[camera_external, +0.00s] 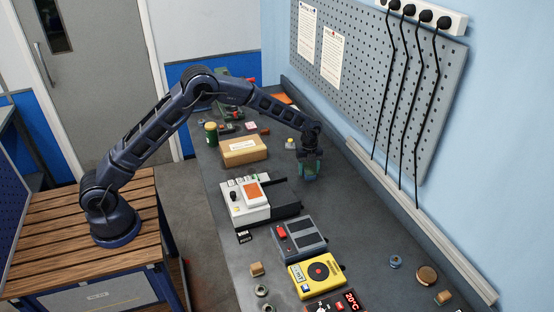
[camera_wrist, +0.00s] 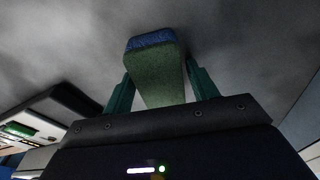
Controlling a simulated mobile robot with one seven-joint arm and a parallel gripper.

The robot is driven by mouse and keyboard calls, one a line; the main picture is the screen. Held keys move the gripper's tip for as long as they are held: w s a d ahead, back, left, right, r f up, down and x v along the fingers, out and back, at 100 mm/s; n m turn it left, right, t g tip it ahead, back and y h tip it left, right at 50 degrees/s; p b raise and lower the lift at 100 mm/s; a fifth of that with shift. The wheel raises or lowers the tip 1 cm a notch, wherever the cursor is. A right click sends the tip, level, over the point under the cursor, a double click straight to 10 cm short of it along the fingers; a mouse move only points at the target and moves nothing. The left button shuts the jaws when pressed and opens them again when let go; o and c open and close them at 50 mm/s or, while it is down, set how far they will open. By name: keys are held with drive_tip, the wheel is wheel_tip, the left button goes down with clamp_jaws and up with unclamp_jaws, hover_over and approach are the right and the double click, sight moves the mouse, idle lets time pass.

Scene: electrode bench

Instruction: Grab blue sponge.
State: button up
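The blue sponge (camera_wrist: 153,70) is a block with a blue layer at its far end and a dull green face toward the wrist camera. It sits between the two teal fingers of my gripper (camera_wrist: 159,75), and both fingers appear to press against its sides. In the external view my gripper (camera_external: 310,170) points down over the right part of the grey bench, beyond the white device. The sponge (camera_external: 309,177) is small and dark there, partly covered by the fingers. I cannot tell whether it touches the bench.
A white device with an orange panel (camera_external: 252,193) stands left of my gripper, with a cardboard box (camera_external: 243,150) behind it. A grey device (camera_external: 298,238) and a yellow meter (camera_external: 316,272) stand nearer the camera. A pegboard wall (camera_external: 400,75) rises on the right.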

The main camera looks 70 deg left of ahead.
drive_tip(key=c, duration=0.6)
drive_tip(key=shift+c, duration=0.3)
drive_tip(key=shift+r, duration=0.1)
